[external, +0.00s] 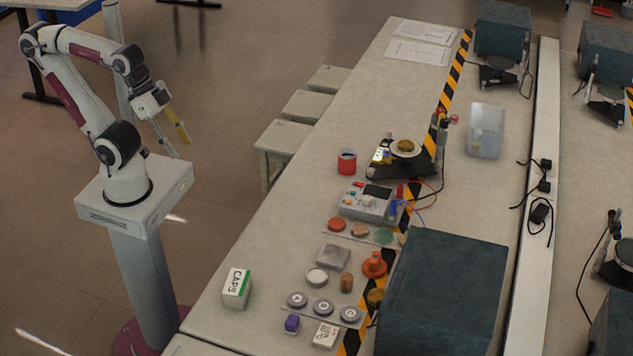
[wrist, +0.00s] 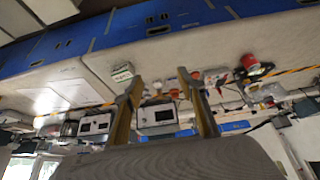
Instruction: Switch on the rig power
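My gripper (external: 180,148) hangs in the air left of the bench, well away from everything on it. In the wrist view its two fingers (wrist: 161,80) stand apart with nothing between them, so it is open and empty. A grey control box (external: 367,202) with a dark panel, small coloured buttons and red and blue leads sits mid-bench. Behind it stands the dark-based rig (external: 401,157) with a round disc on top. Which control is the rig power switch, and its position, is too small to tell.
A red cup (external: 347,161), a CAPS box (external: 236,287), round discs (external: 323,307) and a large dark box (external: 441,292) stand on the bench. A clear bin (external: 485,131) is behind. The bench's left front is mostly clear.

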